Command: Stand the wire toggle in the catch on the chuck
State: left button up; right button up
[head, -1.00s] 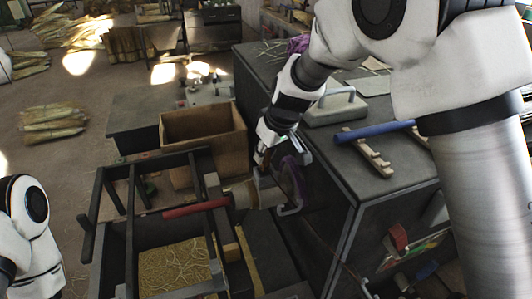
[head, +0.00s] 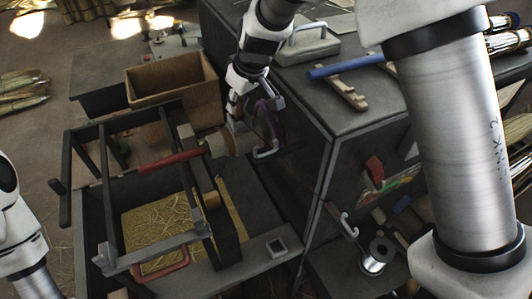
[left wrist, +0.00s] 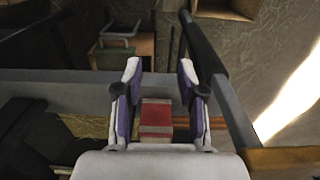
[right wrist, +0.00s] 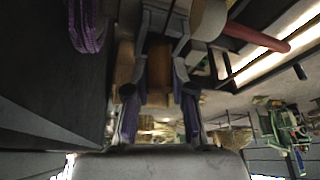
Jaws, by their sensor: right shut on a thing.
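The chuck (head: 222,143) is a pale, short cylinder at the right end of a red handle (head: 168,160), which lies over the dark frame. My right gripper (head: 236,112) is at the chuck, pointing down. The toggle's wire and the catch are too dark and small to make out. My left gripper (left wrist: 158,72) is open, with a red block (left wrist: 156,115) between its fingers, apparently not touching them.
A wooden box (head: 172,85) stands behind the frame. A dark cabinet (head: 305,120) rises close on the right, with a purple coil at its side. A blue bar (head: 345,66) lies on wooden racks on top. A bin of straw (head: 160,225) lies below the frame.

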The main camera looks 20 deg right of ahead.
jog(key=shift+f, duration=0.25)
pick_arm(q)
jog(key=shift+f, duration=0.25)
pick_arm(e)
jog(key=o, duration=0.9)
jog(key=shift+o, duration=0.2)
jog(key=v, duration=1.2)
pick_arm(q)
jog(key=shift+r, duration=0.1)
pick_arm(e)
jog(key=shift+r, duration=0.1)
